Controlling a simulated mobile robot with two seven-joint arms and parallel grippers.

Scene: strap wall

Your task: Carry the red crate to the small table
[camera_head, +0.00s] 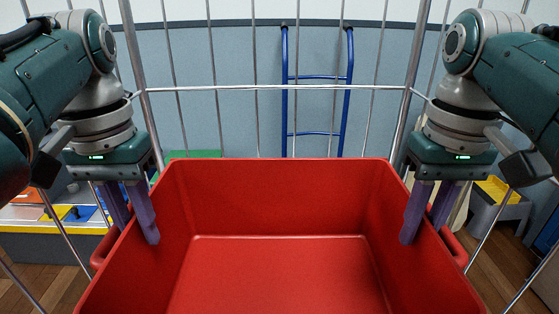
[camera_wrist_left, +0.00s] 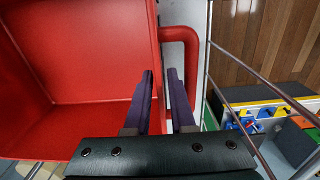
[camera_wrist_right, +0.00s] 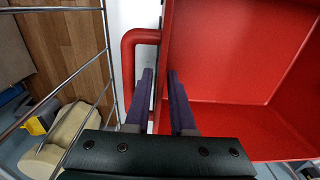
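The red crate (camera_head: 280,270) is large, open and empty, and fills the lower middle of the head view. My left gripper (camera_head: 130,225) has one finger inside its left wall and one outside. In the left wrist view the fingers (camera_wrist_left: 160,75) straddle the wall beside the red handle (camera_wrist_left: 188,40), close together on it. My right gripper (camera_head: 422,225) straddles the right wall the same way, beside the other handle (camera_wrist_right: 130,65). Both grippers look shut on the walls, though the contact is partly hidden. The crate's underside is hidden. I cannot identify the small table.
A wire cage (camera_head: 275,88) stands behind the crate, with slanting bars at both sides. Side bars (camera_wrist_right: 105,55) run close outside the handles. A blue rail frame (camera_head: 285,100) is at the far wall. A grey unit with coloured bins (camera_head: 60,225) is at left, a grey and yellow stool (camera_head: 500,205) at right.

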